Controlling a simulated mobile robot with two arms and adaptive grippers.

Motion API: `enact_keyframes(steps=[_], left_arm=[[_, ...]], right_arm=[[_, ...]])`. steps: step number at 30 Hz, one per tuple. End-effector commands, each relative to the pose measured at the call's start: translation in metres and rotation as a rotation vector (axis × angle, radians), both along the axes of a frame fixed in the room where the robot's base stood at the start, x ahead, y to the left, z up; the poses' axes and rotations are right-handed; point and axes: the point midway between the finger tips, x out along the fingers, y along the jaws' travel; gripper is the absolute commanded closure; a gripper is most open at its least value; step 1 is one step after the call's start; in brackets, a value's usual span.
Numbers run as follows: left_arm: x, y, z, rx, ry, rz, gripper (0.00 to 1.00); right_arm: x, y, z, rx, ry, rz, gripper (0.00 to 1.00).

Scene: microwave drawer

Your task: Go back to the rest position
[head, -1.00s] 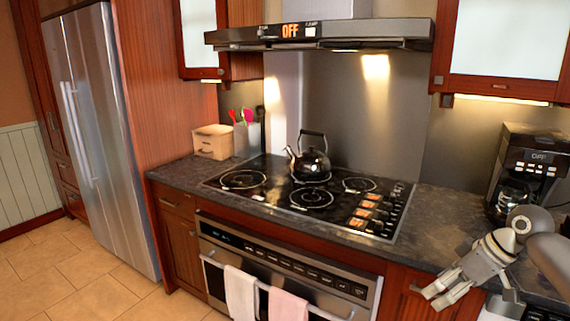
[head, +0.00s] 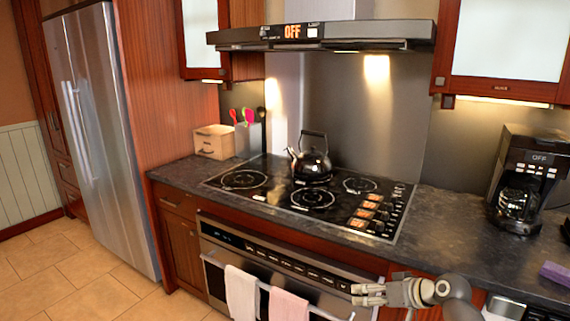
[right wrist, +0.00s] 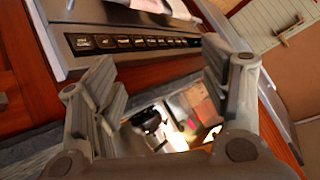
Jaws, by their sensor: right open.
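My right gripper (head: 370,294) is in the lower right of the head view, in front of the oven and the cabinet door beside it. Its fingers point left and it holds nothing. In the right wrist view its two fingers (right wrist: 165,85) stand wide apart, with the oven's button panel (right wrist: 135,42) beyond them. My left gripper is not in view.
The stove (head: 330,215) carries a black kettle (head: 312,165). A coffee maker (head: 522,185) stands on the counter (head: 450,232) at right. Two towels (head: 241,293) hang on the oven handle. The floor (head: 85,285) at left is clear.

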Motion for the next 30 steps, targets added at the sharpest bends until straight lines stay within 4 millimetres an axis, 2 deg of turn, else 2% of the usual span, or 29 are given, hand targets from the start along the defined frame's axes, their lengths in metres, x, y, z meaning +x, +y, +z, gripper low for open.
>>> enact_keyframes(steps=[3, 5, 9, 12, 16, 17, 18, 23, 24, 26, 27, 29, 30], left_arm=[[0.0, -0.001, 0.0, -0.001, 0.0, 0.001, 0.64], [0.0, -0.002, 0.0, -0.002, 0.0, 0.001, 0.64], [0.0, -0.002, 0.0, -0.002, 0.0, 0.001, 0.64], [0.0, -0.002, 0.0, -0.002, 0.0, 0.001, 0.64], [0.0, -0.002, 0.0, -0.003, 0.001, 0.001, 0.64], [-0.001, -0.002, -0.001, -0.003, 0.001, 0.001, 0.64], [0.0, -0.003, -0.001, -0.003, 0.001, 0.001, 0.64], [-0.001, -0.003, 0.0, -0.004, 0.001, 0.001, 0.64], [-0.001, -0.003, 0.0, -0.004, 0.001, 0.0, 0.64], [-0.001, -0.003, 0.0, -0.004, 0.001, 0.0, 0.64], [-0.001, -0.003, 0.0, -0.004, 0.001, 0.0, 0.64], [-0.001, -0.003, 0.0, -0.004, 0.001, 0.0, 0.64], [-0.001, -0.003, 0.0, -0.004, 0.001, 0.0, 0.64]], right_arm=[[0.037, -0.043, 0.013, -0.123, -0.157, -0.177, 0.3], [0.053, -0.065, 0.026, -0.187, -0.252, -0.257, 0.3], [0.078, -0.106, 0.069, -0.334, -0.497, -0.395, 0.3], [0.087, -0.124, 0.106, -0.431, -0.683, -0.45, 0.3], [0.088, -0.128, 0.156, -0.547, -0.933, -0.462, 0.3], [0.086, -0.126, 0.147, -0.562, -0.941, -0.452, 0.3], [0.082, -0.124, 0.104, -0.559, -0.865, -0.441, 0.3], [0.057, -0.117, -0.011, -0.566, -0.68, -0.398, 0.3], [0.048, -0.114, -0.041, -0.568, -0.632, -0.386, 0.3], [0.031, -0.111, -0.084, -0.57, -0.562, -0.369, 0.3], [0.018, -0.108, -0.112, -0.573, -0.514, -0.358, 0.3], [-0.003, -0.104, -0.153, -0.575, -0.445, -0.341, 0.3], [-0.019, -0.1, -0.18, -0.577, -0.398, -0.329, 0.3]])
